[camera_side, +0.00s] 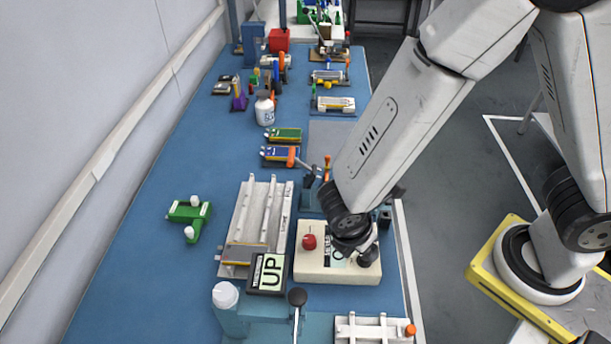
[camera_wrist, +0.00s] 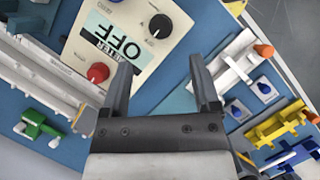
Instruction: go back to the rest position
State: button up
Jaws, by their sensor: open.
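My gripper (camera_wrist: 161,62) is open in the wrist view. Its two dark fingers are apart and nothing is between them. In that view it is over the work area beside a cream control box (camera_wrist: 128,42), which has a red knob (camera_wrist: 98,72), a black knob and a label reading "OFF". In the side view my arm reaches down to the same cream box (camera_side: 312,268), and its dark wrist end covers part of the box. The gripper fingers cannot be made out there. Whether anything touches the box cannot be told.
A pale railed fixture (camera_side: 255,225) stands left of the box, with an "UP" sign (camera_side: 268,273) in front. A green piece (camera_side: 189,213) lies farther left. A white bottle (camera_side: 264,108) and several small fixtures stand farther back. The blue table's left side is mostly clear.

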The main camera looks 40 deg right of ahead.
jog(key=w+d+r+m+t+y, duration=0.2)
jog(key=d+r+m, duration=0.6)
jog(key=d+m, duration=0.5)
jog(key=w+m+y, duration=0.1)
jog(key=m+y, duration=0.1)
jog(key=m, duration=0.3)
jog(key=shift+w+r+t, duration=0.3)
dwell(0.4)
